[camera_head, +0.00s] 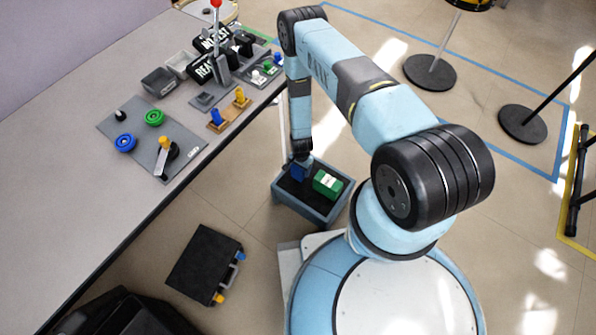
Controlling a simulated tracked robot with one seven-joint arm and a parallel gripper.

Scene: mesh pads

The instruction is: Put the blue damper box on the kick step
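A small blue box (298,173), which looks like the blue damper box, is at the left back of an open blue-grey bin (312,216) on the floor. My gripper (303,160) points down right over the blue box and partly covers it. The fingers are too small and hidden to show whether they are open or shut on it. I cannot pick out a kick step with certainty in this view.
A green box (327,183) with a white label lies in the bin beside the blue one. The long grey table (60,165) stands to the left with several parts and fixtures. A black case (205,264) lies on the floor. Post stands (430,72) are at the back right.

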